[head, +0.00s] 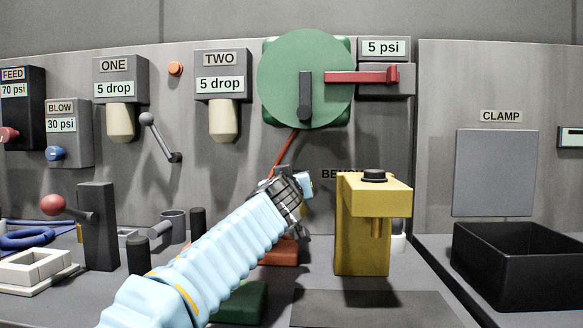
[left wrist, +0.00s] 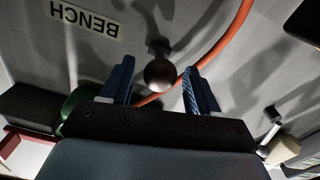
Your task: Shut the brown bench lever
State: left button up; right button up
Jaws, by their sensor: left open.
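The bench lever shows in the left wrist view as a brown ball knob (left wrist: 160,76) on a short dark stem, below and to the right of an upside-down BENCH label (left wrist: 86,18). My left gripper (left wrist: 158,82) is open, with one blue finger on each side of the knob in the picture. I cannot tell whether the fingers touch it. The lever is hidden there behind my gripper. My right gripper is not in view.
A yellow press (head: 362,225) stands just right of my gripper. An orange-red hose (head: 285,150) runs down the panel behind it. A green disc (head: 280,85) with a dark handle is above. A red-knobbed lever post (head: 98,228) stands at left, a black bin (head: 520,265) at right.

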pick_arm(q)
jog(key=shift+w, duration=0.7)
jog(key=shift+f, duration=0.1)
grip_shut()
